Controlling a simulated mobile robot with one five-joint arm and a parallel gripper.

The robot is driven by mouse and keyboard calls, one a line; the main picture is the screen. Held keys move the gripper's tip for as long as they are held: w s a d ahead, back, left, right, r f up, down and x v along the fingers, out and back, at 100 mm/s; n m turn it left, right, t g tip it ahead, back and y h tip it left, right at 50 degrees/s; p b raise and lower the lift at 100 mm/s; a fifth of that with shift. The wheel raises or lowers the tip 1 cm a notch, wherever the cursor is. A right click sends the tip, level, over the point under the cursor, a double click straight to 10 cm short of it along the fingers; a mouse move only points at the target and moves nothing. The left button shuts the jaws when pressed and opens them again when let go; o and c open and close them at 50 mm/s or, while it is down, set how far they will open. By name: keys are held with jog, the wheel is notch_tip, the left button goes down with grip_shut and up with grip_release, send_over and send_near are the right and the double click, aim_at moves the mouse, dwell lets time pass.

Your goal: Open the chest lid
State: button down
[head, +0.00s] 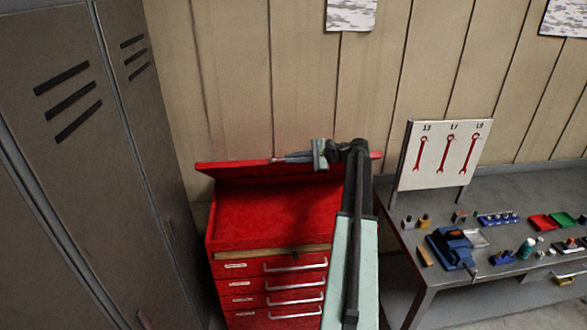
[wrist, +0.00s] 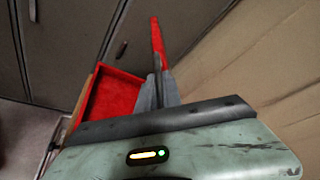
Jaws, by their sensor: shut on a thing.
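The red chest (head: 268,266) stands between the lockers and the workbench. Its lid (head: 228,171) is raised at the back, seen nearly edge-on, and the red inside of the top compartment shows below it. My gripper (head: 281,160) is at the lid's upper edge, shut on it, with my arm reaching up over the chest's right side and hiding part of the lid. In the wrist view the fingers (wrist: 157,88) close on the thin red lid (wrist: 157,38), with the open compartment (wrist: 112,97) to their left.
Grey lockers (head: 60,180) stand close on the left. On the right, a metal workbench (head: 408,238) holds a blue vise (head: 450,248), several small parts and a wrench board (head: 440,158). A panelled wall (head: 270,80) is close behind the lid.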

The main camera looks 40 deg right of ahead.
jog(key=w+d+r+p, duration=0.5)
jog(key=w+r+p, duration=0.1)
jog(key=w+r, duration=0.1)
jog(key=shift+w+d+r, duration=0.15)
jog(key=shift+d+r, duration=0.1)
jog(key=shift+r, duration=0.15)
jog(key=c, duration=1.8)
grip_release()
